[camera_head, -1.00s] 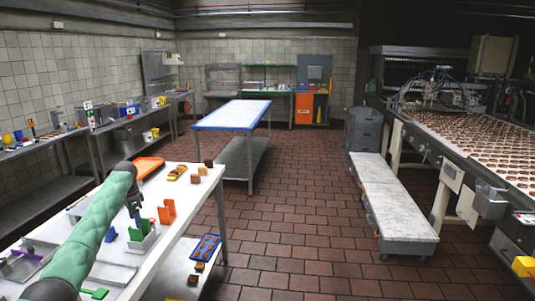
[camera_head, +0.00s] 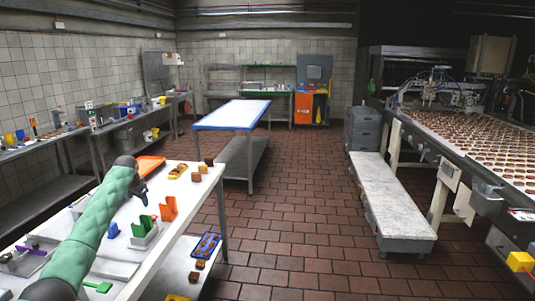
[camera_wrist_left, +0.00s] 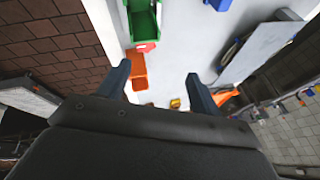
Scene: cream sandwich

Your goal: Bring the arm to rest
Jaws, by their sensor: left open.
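My left arm comes in from the left in the head view, over the white table (camera_head: 182,225). My left gripper (camera_head: 141,193) is above that table, dark and small. In the left wrist view, its two fingers (camera_wrist_left: 157,76) are apart with nothing held between them. An orange holder (camera_head: 168,208) and a green piece in a pale holder (camera_head: 145,228) stand on the table near the gripper. The orange holder (camera_wrist_left: 138,70) and a green bin (camera_wrist_left: 143,22) also show in the wrist view. My right gripper is in neither view.
An orange tray (camera_head: 150,165) and yellow and brown pieces (camera_head: 178,172) lie at the table's far end. A blue tray (camera_head: 206,246) is on the lower shelf. A blue-edged table (camera_head: 232,115) stands beyond.

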